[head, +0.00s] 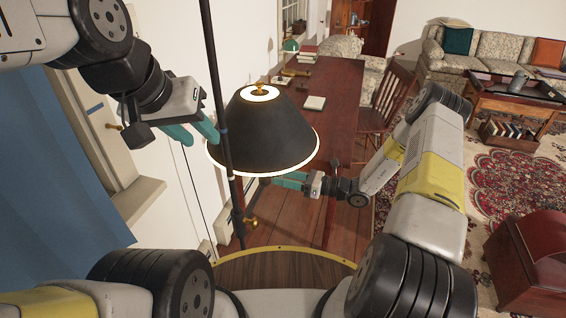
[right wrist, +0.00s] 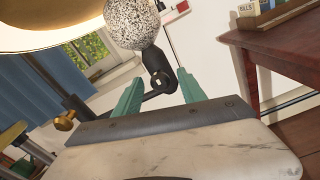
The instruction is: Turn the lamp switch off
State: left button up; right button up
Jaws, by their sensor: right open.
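The lamp has a black shade (head: 262,130) with a bright rim and a brass finial; it looks lit. In the right wrist view, a speckled pale bulb (right wrist: 132,22) hangs under the shade (right wrist: 45,25) on a black socket piece (right wrist: 155,62). My right gripper (head: 277,180) is open below the shade; in its wrist view its green fingers (right wrist: 160,80) stand either side of a dark part with a small square end. I cannot tell whether they touch it. A brass knob (right wrist: 66,120) lies left of them. My left gripper (head: 202,138) looks open and empty, left of the shade.
A dark lamp pole (head: 225,130) runs beside my left gripper. A reddish wooden table (head: 338,90) and chair (head: 392,95) stand behind the lamp. A blue curtain (head: 50,200) and window sill (head: 138,205) are at left. A round wooden surface (head: 285,268) lies in front.

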jog(key=shift+c, duration=0.2)
grip_shut()
jog(key=shift+n, duration=9)
jog(key=shift+s, duration=0.1)
